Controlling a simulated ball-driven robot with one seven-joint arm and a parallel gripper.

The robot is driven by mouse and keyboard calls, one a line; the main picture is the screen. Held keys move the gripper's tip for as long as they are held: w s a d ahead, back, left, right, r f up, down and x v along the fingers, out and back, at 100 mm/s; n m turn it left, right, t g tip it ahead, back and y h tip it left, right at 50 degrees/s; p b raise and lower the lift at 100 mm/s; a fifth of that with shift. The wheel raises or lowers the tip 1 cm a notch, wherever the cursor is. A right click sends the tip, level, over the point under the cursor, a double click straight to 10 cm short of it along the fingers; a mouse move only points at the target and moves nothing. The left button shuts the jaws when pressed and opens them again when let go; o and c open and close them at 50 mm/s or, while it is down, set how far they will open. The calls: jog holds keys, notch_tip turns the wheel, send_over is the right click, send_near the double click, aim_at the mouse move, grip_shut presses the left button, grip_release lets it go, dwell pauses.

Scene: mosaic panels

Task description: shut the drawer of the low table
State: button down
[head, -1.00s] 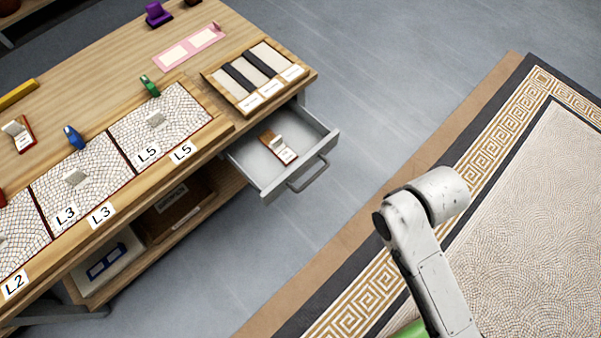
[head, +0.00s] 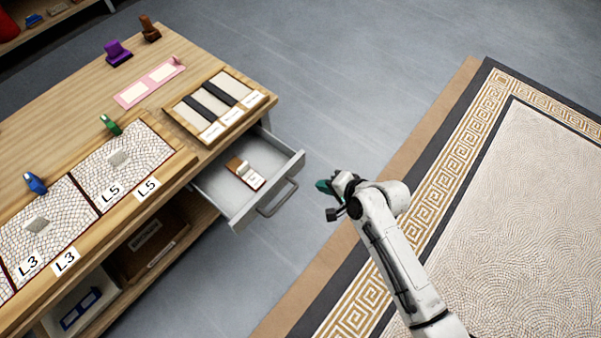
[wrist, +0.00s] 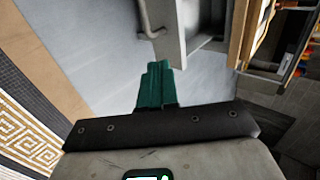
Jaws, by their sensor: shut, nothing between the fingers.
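The grey drawer (head: 233,216) of the low table (head: 75,90) stands pulled out at the table's right end, with a bar handle (head: 277,198) on its front. A small box with a red-brown and white top (head: 245,172) lies inside it. My gripper (head: 322,186) is to the right of the drawer front, apart from the handle. In the wrist view its green fingers (wrist: 157,84) are together and empty. The drawer handle (wrist: 150,22) and drawer front (wrist: 176,30) show at the top there, beyond the fingertips.
Mosaic panels (head: 135,165), a sample tray (head: 262,98) and small coloured tools lie on the tabletop. Boxes (head: 150,245) sit on the shelf below. A patterned rug (head: 520,190) covers the floor at right. Grey floor is clear between drawer and rug.

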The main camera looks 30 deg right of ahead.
aim_at(287, 173)
jog(key=shift+w+a+r+b+x, duration=0.1)
jog(key=shift+w+r+b+x, duration=0.45)
jog(key=shift+x, duration=1.6)
jog(key=shift+w+a+r+b+x, duration=0.1)
jog(key=shift+b+x, duration=0.7)
jog(key=shift+x, duration=1.3)
jog(key=shift+w+r+b+x, duration=0.3)
jog(key=shift+b+x, duration=0.4)
jog(key=shift+x, duration=1.45)
jog(key=w+a+b, duration=0.1)
jog(key=w+b, duration=0.1)
jog(key=w, duration=0.3)
jog(key=w+a+b, duration=0.2)
jog(key=w, duration=0.3)
jog(key=w+a+b, duration=0.2)
jog(key=w, duration=0.3)
jog(key=shift+f, duration=0.1)
jog(key=shift+w+a+b, duration=0.2)
jog(key=shift+w+b, duration=0.25)
jog(key=shift+w, duration=0.3)
jog(key=shift+s, duration=0.1)
